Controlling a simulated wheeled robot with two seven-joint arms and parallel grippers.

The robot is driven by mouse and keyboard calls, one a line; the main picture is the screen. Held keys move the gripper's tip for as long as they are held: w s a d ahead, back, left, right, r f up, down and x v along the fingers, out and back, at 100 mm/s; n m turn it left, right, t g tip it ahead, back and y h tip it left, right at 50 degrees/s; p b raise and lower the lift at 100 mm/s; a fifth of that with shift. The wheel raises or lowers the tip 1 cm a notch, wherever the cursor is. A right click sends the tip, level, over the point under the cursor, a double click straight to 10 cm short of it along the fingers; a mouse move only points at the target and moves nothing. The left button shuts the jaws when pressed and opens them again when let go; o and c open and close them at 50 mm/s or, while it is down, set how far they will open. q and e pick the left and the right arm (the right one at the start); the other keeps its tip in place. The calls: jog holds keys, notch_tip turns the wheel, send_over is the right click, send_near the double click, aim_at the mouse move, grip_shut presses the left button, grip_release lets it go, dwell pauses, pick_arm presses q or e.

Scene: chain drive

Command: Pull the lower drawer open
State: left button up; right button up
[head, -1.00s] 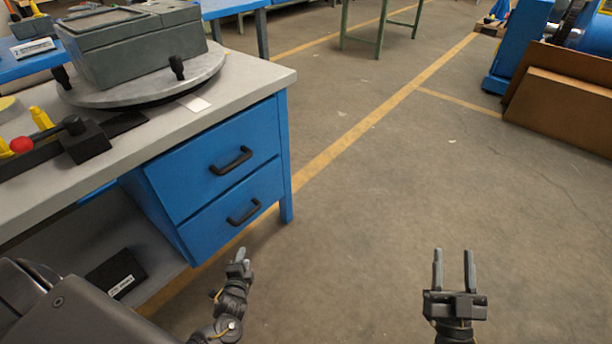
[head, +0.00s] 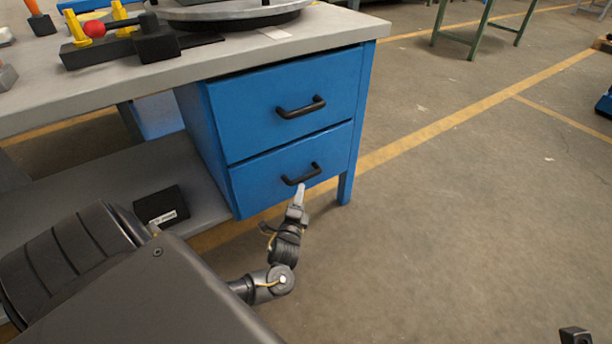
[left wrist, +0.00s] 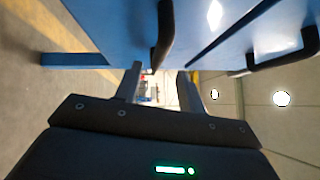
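The blue lower drawer (head: 262,184) sits under the bench top, its front about flush with the upper drawer, so it looks shut. Its black bar handle (head: 301,175) also shows in the left wrist view (left wrist: 164,36). My left gripper (head: 299,192) is just below and in front of this handle in the head view. In the left wrist view its two fingers (left wrist: 158,85) are apart, with the handle's near end showing between them; I cannot tell whether they reach around the bar. Only a dark piece of my right gripper (head: 575,336) shows at the bottom right corner.
The upper drawer (head: 262,105) with its own handle (head: 301,107) is above. A bench leg (head: 345,188) stands right of the drawers. A black labelled box (head: 162,206) lies on the lower shelf (head: 125,180).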

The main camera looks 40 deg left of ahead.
aim_at(305, 178)
pick_arm(q)
jog(key=shift+b+x, duration=1.4)
jog(key=shift+x, duration=2.55)
jog(key=shift+f, duration=0.1)
grip_shut()
